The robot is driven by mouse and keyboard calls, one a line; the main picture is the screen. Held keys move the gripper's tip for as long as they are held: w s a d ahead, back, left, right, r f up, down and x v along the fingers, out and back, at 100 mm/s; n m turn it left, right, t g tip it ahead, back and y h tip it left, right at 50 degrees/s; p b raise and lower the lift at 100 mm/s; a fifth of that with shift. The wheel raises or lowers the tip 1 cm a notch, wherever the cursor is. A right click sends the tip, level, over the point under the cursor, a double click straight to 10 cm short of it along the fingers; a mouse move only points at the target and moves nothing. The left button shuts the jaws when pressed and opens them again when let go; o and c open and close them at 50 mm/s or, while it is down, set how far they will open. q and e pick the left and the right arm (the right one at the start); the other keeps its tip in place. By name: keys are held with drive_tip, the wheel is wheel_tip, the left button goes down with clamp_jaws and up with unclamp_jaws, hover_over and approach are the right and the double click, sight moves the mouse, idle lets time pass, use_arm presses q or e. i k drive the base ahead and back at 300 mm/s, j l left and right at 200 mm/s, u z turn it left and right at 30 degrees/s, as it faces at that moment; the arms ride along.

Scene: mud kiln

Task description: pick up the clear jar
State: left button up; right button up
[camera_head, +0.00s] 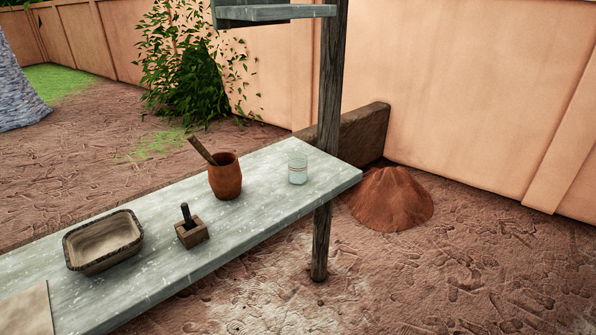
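A small clear jar (298,169) with a faint band around it stands upright on the grey table (262,208), near the table's far right end. It stands apart from the clay pot to its left, and nothing covers it in the head view. Neither of my grippers shows in this view.
A clay pot (225,178) with a stick in it stands left of the jar. A wooden block with a dark handle (192,234) and a basin (104,239) are further left. A wooden post (325,150) rises behind the table's right end. A dirt mound (392,199) lies beyond.

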sight(298, 168)
drive_tip(key=u, duration=0.65)
drive_tip(key=l+u, duration=0.2)
drive_tip(key=u, duration=0.15)
drive_tip(key=i+l+u, duration=0.1)
drive_tip(key=u, duration=0.25)
drive_tip(key=l+u, duration=0.6)
drive_tip(key=k+l+u, duration=0.1)
drive_tip(key=l+u, duration=0.2)
drive_tip(key=l, duration=0.2)
drive_tip(key=k+l+u, duration=0.1)
drive_tip(key=l, duration=0.3)
drive_tip(key=k+l+u, duration=0.1)
drive_tip(key=l, duration=0.35)
